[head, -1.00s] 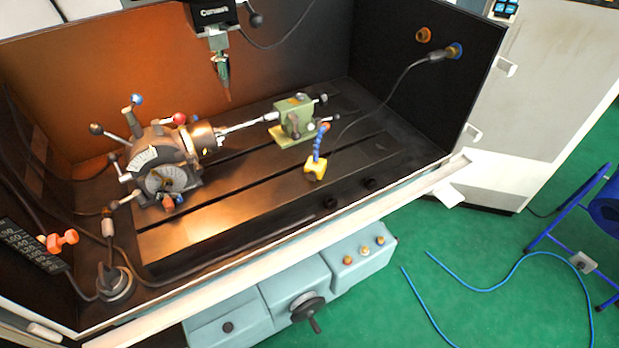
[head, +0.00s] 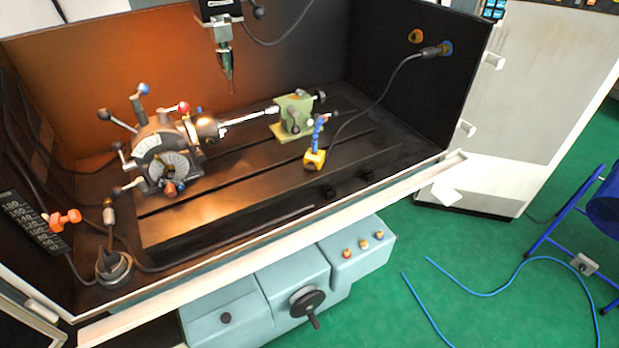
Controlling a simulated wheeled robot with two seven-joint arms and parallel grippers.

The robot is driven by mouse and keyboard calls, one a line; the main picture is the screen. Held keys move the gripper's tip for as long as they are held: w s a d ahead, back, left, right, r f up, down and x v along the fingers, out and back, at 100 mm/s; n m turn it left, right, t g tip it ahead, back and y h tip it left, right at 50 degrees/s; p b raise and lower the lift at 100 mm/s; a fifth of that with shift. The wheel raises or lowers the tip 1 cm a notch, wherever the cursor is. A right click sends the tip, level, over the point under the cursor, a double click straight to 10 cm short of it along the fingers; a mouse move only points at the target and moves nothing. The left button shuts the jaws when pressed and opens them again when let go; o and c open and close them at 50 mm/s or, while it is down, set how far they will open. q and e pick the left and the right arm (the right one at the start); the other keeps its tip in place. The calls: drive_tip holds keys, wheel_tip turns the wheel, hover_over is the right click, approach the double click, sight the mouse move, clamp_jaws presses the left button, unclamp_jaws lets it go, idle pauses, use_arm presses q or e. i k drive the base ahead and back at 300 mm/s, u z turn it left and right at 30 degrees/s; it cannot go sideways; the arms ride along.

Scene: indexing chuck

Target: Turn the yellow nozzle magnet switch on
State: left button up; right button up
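The yellow magnet base (head: 314,160) of the coolant nozzle stands on the dark slotted machine table, right of its middle. A blue segmented hose (head: 317,133) rises from it with an orange-red tip near the top. A black cable runs from beside it to the right wall. The base's switch is too small to make out, so I cannot tell its position. Neither of my grippers shows in the head view.
The indexing chuck (head: 163,150) with ball-ended levers stands on the left of the table (head: 225,200). A green tailstock (head: 293,116) stands just behind the nozzle. The spindle (head: 226,65) hangs above. A white front rim (head: 270,255) borders the enclosure, with dark side walls.

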sight(311, 165)
drive_tip(key=z, duration=0.9)
drive_tip(key=i, duration=0.85)
drive_tip(key=u, duration=0.5)
